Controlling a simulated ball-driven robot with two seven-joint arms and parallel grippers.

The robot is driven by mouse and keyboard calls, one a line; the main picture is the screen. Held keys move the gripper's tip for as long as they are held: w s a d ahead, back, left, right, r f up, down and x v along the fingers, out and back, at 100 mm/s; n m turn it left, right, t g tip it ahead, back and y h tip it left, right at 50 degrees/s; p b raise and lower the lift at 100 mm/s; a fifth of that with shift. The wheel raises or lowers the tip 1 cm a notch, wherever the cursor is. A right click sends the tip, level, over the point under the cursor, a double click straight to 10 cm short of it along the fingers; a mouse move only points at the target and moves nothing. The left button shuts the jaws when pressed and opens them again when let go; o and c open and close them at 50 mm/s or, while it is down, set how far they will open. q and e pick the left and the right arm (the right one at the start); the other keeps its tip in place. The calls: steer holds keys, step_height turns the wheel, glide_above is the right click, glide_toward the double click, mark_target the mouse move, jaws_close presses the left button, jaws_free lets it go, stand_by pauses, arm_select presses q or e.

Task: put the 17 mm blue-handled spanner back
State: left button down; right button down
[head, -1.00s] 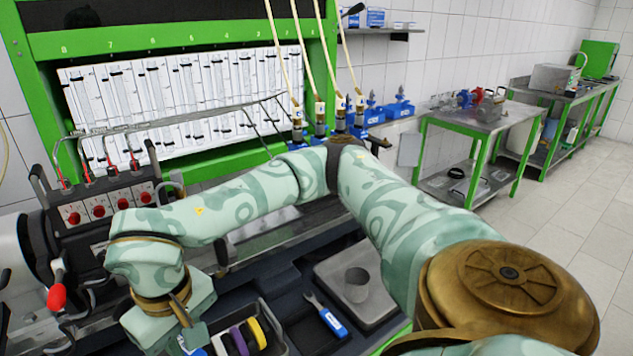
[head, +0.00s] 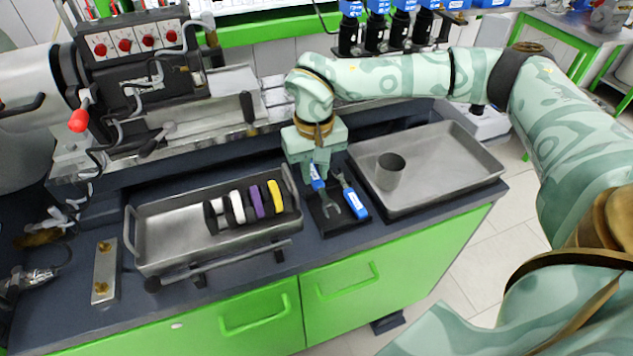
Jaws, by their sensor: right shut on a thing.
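A blue-handled spanner (head: 327,201) hangs head down from my right gripper (head: 316,174), which is shut on its blue handle. Its grey open jaw is over or in a small dark tray (head: 322,224); I cannot tell whether it touches. A second blue-handled spanner (head: 354,203) lies in the same tray, just to the right. No size mark is readable on either spanner. My left gripper is not in view.
Left of the spanner tray is a metal tray (head: 165,246) with black, white, purple and yellow rings. To the right, a large metal tray (head: 448,165) holds a grey cup (head: 389,171). Green drawers (head: 395,266) are below; the bench machine (head: 125,45) stands back left.

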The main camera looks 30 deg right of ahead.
mark_target(316, 180)
steer(key=shift+w+d+f, duration=0.3)
steer(key=shift+w+f, duration=0.05)
steer(key=shift+f, duration=0.2)
steer(key=shift+w+d+f, duration=0.25)
steer(key=shift+w+f, duration=0.05)
steer(key=shift+f, duration=0.2)
step_height(316, 180, down, 4)
steer(key=shift+w+d+r+b, duration=0.1)
steer(key=shift+d+r+b, duration=0.1)
steer(key=shift+b, duration=0.9)
steer(key=shift+r, duration=0.15)
steer(key=shift+a, duration=0.1)
steer(key=c, duration=1.3)
jaws_free()
steer(key=shift+f, duration=0.25)
steer(key=shift+o, duration=0.2)
